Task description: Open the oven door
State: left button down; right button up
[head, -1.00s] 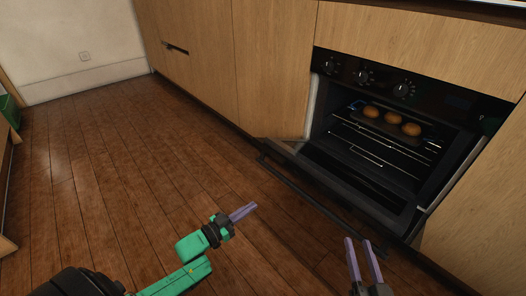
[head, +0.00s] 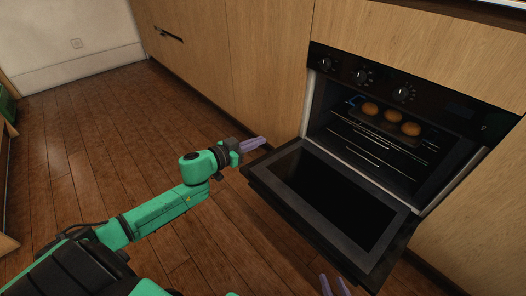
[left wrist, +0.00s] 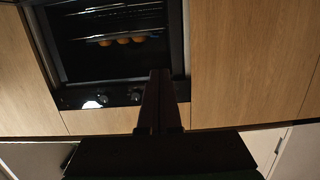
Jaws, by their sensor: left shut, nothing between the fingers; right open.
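The black oven (head: 395,125) stands in the wooden cabinet front. Its door (head: 320,205) is swung down and far open, inner face and dark glass upward. Three round buns (head: 391,118) sit on a rack inside. My left gripper (head: 262,142) is shut and empty, beside the door's back left corner; I cannot tell whether it touches. In the left wrist view my left gripper (left wrist: 160,85) has its fingers together below the upside-down oven. My right gripper (head: 335,285) is open at the bottom edge, near the door's front right corner; only its fingertips show. The door handle is hidden.
Control knobs (head: 363,76) line the oven's top panel. Wooden cabinets (head: 262,70) flank the oven on both sides. The wooden floor (head: 90,150) is clear to the left. A green object (head: 6,106) sits at the far left edge.

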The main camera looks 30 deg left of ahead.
pick_arm(q)
jog(key=f+b, duration=0.1)
jog(key=w+f+b, duration=0.1)
jog(key=w+d+f+b, duration=0.1)
jog(key=f, duration=0.1)
jog(key=shift+f+b, duration=0.1)
jog(key=shift+b, duration=0.2)
pick_arm(e)
jog(key=shift+m+t, duration=0.3)
jog(key=shift+t, duration=0.1)
notch_tip(320, 180, down, 5)
jog(key=shift+r, duration=0.2)
pick_arm(q)
jog(key=shift+f, duration=0.1)
